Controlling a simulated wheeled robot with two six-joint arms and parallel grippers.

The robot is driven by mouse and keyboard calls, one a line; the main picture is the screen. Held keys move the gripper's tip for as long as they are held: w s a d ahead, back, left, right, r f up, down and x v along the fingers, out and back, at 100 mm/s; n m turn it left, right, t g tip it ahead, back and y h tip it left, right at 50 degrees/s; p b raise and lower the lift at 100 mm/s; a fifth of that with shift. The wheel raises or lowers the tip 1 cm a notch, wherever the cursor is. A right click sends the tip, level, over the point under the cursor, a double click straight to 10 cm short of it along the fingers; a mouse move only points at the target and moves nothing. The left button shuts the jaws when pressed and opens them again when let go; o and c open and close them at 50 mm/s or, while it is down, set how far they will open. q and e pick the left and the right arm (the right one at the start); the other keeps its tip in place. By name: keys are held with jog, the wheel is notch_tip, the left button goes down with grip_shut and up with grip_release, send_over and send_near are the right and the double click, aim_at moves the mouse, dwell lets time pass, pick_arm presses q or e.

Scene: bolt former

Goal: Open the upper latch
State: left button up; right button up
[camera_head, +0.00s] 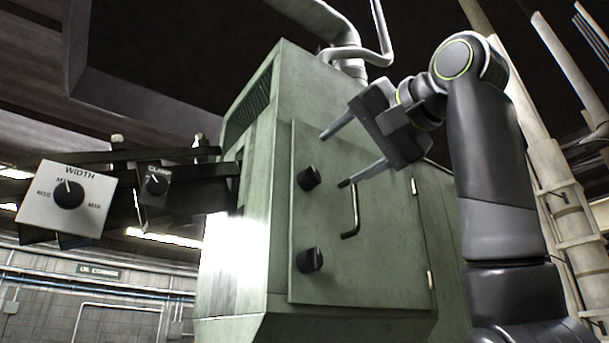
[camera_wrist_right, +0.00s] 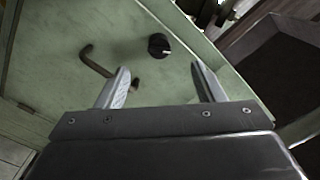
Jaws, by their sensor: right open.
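The upper latch (camera_head: 309,178) is a round black knob on the green cabinet door (camera_head: 385,255), near the door's left edge. It also shows in the right wrist view (camera_wrist_right: 158,45), between and beyond the fingertips. The lower latch (camera_head: 310,259) is a similar black knob below it. A dark bent door handle (camera_head: 352,212) stands to the right of the knobs; it shows in the right wrist view (camera_wrist_right: 95,62) left of the fingers. My right gripper (camera_head: 333,160) is open and empty in front of the door, apart from the upper latch. My left gripper is not in view.
A white "WIDTH" panel (camera_head: 92,197) with a black dial and a smaller "CLAMP" dial panel (camera_head: 153,197) stick out at the left of the green machine (camera_head: 262,120). Pale pipes (camera_head: 545,150) stand behind my right arm. Hinges (camera_head: 430,280) line the door's right edge.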

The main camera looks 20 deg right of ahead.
aim_at(316, 174)
jog(key=shift+n, duration=0.5)
jog(key=p+x, duration=0.2)
jog(key=x, duration=0.2)
jog(key=p+x, duration=0.2)
jog(key=x, duration=0.2)
jog(key=shift+r, duration=0.2)
jog(key=shift+w+a+f+n, duration=0.1)
jog(key=shift+w+n, duration=0.2)
jog(key=shift+w+n+p, duration=0.1)
jog(key=shift+n+p, duration=0.3)
jog(key=shift+n, duration=0.8)
jog(key=shift+s+d+f+n, duration=0.2)
jog(key=shift+s+n, duration=0.1)
jog(key=shift+n, duration=0.7)
jog(key=shift+w+a+n, duration=0.1)
jog(key=shift+a+n, duration=0.05)
jog(key=shift+n, duration=1.05)
